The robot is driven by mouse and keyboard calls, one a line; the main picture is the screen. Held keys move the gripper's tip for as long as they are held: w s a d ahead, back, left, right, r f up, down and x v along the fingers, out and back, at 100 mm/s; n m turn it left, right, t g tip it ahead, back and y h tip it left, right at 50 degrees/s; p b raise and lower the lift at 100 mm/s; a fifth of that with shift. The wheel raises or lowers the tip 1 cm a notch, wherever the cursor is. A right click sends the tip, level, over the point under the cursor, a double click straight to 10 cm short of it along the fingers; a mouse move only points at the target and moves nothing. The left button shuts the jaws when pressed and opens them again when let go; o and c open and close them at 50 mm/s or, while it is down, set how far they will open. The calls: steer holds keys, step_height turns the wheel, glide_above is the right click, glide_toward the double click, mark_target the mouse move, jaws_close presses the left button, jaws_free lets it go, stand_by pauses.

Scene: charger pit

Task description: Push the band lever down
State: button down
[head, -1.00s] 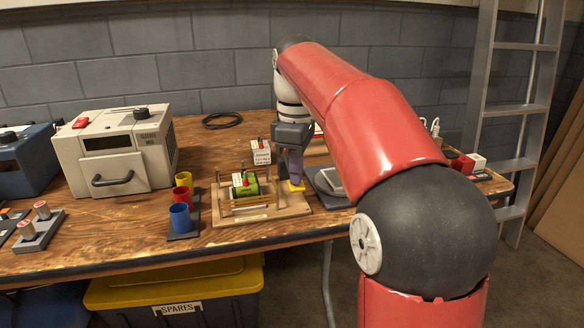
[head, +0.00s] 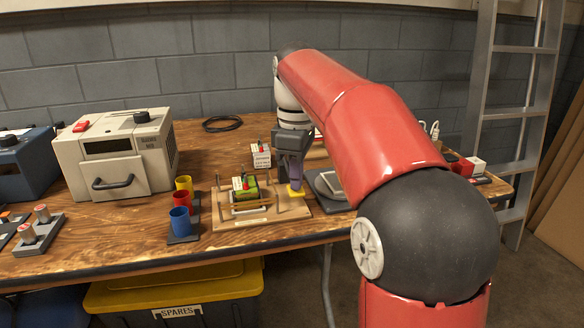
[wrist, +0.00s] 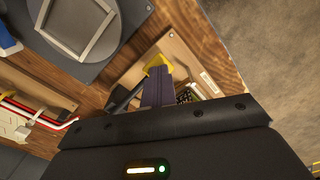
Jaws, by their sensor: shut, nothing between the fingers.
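The band lever shows as a yellow end (head: 296,192) at the right side of a light wooden board (head: 290,211). My gripper (head: 295,183) is shut and points down right above the yellow end. In the wrist view the shut fingers (wrist: 157,78) overlap the yellow end (wrist: 157,62) and seem to touch it, though the contact is partly hidden. A green battery-like block (head: 245,188) sits in a frame on the board, with bands across its front. The rest of the lever is mostly hidden by my fingers.
Blue (head: 180,221), red and yellow cups stand left of the board. A small white box (head: 260,156) is behind it, and a grey plate with a square frame (head: 327,184) is close on the right. A beige oven-like unit (head: 115,155) stands further left.

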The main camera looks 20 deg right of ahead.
steer(key=shift+r+p, duration=2.05)
steer(key=shift+r, duration=0.2)
step_height(320, 180, up, 2)
steer(key=shift+r, duration=0.2)
steer(key=s+f+m+t, duration=0.2)
steer(key=s+f+m, duration=0.4)
steer(key=s, duration=0.5)
steer(key=s+f+m+t, duration=0.3)
steer(key=s+f+m, duration=0.3)
steer(key=s+f, duration=0.3)
steer(key=shift+s+f+t, duration=0.3)
steer(key=shift+s+f, duration=0.05)
steer(key=shift+s, duration=0.7)
